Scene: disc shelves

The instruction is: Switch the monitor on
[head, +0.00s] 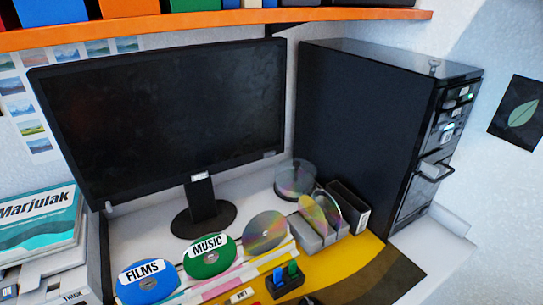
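The monitor (170,110) stands upright on a round black base at the back of the desk, and its screen is dark. A small light label or mark sits at the middle of its lower bezel, and a small greyish patch shows at the lower right corner of the bezel. I cannot make out a power button for certain. Neither my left gripper nor my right gripper is in the head view.
A blue FILMS disc (146,282), a green MUSIC disc (209,257) and a bare disc (264,231) stand before the monitor. A disc spindle (295,180) sits beside a black cabinet (365,130) at right. An orange shelf (210,22) runs overhead. Books (40,225) are stacked at left.

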